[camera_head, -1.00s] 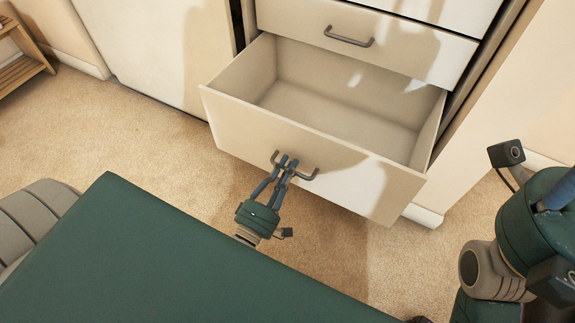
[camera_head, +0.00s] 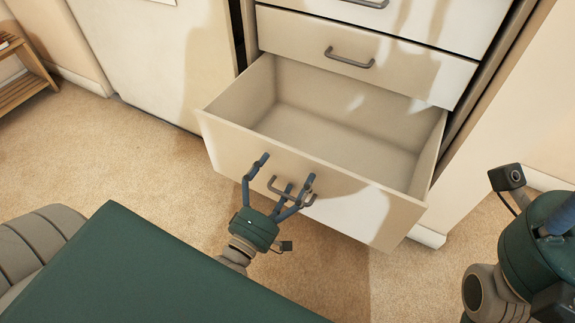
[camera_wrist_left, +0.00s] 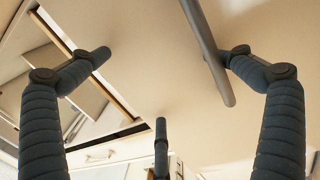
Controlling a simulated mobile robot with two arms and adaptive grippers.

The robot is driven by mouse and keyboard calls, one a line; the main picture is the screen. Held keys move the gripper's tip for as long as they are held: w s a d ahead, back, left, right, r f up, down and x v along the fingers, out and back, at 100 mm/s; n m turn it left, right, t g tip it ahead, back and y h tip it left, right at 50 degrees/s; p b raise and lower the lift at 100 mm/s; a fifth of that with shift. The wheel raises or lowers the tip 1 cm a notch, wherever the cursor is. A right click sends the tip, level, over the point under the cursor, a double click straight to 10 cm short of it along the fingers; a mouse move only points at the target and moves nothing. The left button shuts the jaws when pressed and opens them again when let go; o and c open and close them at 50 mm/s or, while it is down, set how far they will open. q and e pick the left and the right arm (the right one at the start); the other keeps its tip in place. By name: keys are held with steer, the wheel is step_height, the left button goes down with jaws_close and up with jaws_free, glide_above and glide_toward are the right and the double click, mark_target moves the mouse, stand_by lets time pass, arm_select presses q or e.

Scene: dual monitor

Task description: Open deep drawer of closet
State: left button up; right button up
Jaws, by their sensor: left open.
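The deep bottom drawer (camera_head: 225,135) of the closet is pulled out, empty inside as far as I see. Its grey bar handle (camera_head: 290,194) is on the front panel. My left gripper (camera_head: 280,180) is open in front of that panel, its fingers spread around the handle without gripping it. In the left wrist view the handle (camera_wrist_left: 207,50) runs between the spread fingers of the left gripper (camera_wrist_left: 165,75), close to the right-hand finger; I cannot tell whether they touch.
A shut drawer with a grey handle (camera_head: 350,57) is above the open one, with another above it. A pale door panel (camera_head: 140,55) stands to the left. A wooden shelf (camera_head: 25,70) is at the far left. Carpet (camera_head: 110,150) lies clear left of the drawer.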

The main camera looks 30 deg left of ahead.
mark_target(291, 157)
arm_select(q)
steer(key=shift+t, duration=0.4)
steer(key=r, duration=0.4)
steer(key=shift+w+a+r, duration=0.15)
steer(key=shift+w+r, duration=0.15)
steer(key=shift+r, duration=0.05)
steer(key=f, duration=0.2)
steer(key=f+g, duration=0.1)
steer(key=shift+s+f, duration=0.25)
steer(key=shift+f, duration=0.05)
steer(key=shift+s+r, duration=0.1)
steer(key=shift+c, duration=0.8)
steer(key=shift+s+f, duration=0.3)
steer(key=shift+s, duration=0.5)
steer(key=shift+s+f, duration=0.25)
steer(key=shift+s, duration=0.5)
steer(key=c, duration=0.3)
steer(key=shift+s+f, duration=0.25)
steer(key=shift+s, duration=0.95)
steer(key=shift+c, duration=0.7)
steer(key=shift+s, duration=0.85)
steer(key=c, duration=0.6)
steer(key=s, duration=0.1)
steer(key=s+f, duration=0.1)
steer(key=s, duration=0.3)
steer(key=shift+s+f+p, duration=0.15)
steer(key=shift+f+p, duration=0.1)
steer(key=shift+p, duration=0.05)
